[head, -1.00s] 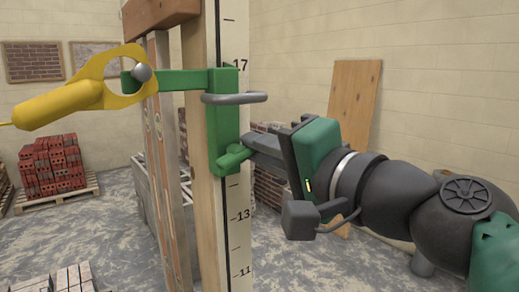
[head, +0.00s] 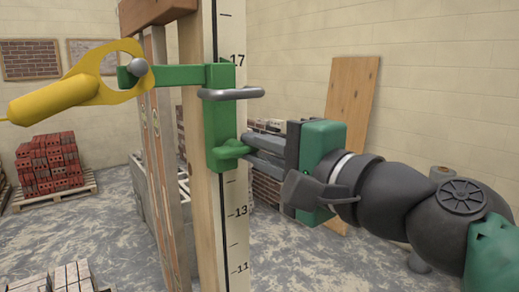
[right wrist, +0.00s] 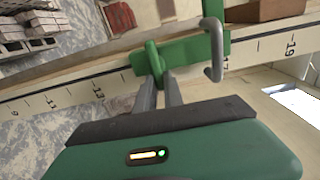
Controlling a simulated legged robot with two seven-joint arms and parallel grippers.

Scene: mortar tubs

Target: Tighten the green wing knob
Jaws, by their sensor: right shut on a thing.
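The green wing knob (head: 232,150) sits low on the green clamp (head: 222,120), which is fitted on a post with a numbered scale (head: 236,225). My right gripper (head: 246,146) reaches in from the right and is shut on the knob. In the right wrist view the knob (right wrist: 152,56) shows between the tips of the two grey fingers (right wrist: 158,80), which partly hide it. A grey bent handle (head: 232,94) sticks out of the clamp above the knob. My left gripper is not in view.
A pallet of red bricks (head: 48,165) stands at left. A wooden board (head: 352,110) leans on the wall behind my right arm.

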